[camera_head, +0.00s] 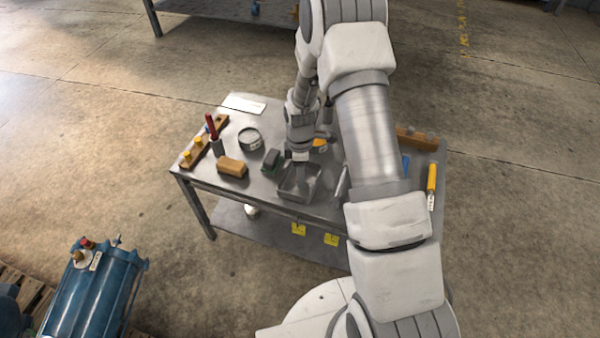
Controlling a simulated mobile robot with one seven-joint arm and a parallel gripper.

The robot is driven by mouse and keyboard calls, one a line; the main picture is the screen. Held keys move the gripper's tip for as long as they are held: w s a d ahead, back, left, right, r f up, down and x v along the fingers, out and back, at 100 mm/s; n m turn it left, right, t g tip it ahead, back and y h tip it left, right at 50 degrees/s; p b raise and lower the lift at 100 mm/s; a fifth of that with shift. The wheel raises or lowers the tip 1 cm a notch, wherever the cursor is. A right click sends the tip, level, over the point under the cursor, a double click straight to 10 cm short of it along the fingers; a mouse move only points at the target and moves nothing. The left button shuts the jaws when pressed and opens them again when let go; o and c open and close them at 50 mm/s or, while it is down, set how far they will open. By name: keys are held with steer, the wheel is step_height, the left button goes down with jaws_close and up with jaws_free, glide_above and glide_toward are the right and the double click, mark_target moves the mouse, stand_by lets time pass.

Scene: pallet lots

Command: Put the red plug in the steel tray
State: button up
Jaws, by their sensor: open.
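The steel tray (284,194) is a shallow grey box near the front middle of the table.
On the metal table (214,185) stand a wooden rack (200,150) with yellow pegs, a red-handled tool (211,126), a tan block (232,167), a round tin (250,138) and a green-black block (271,161). A yellow-handled tool (432,178) lies at right. My arm hides the table's right middle.

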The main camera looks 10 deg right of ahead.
steer(key=s+r+m+t+p, duration=0.15)
steer(key=s+r+m, duration=0.25)
steer(key=r, duration=1.2)
steer(key=s+r+m+t+p, duration=0.1)
steer(key=s+r+m+p, duration=0.3)
steer(key=r, duration=1.3)
steer(key=s+r+m+t, duration=0.1)
steer(key=s+r+m, duration=0.3)
steer(key=s, duration=0.4)
steer(key=s+r+m+t+b, duration=0.1)
steer(key=s+r+m+t, duration=0.1)
steer(key=s, duration=0.6)
steer(key=shift+s+a+r+m+b, duration=0.3)
steer(key=shift+s+r+m, duration=0.1)
steer(key=shift+r+m, duration=0.5)
step_height(320, 180, up, 21)
steer(key=p, duration=2)
steer(key=shift+p, duration=0.4)
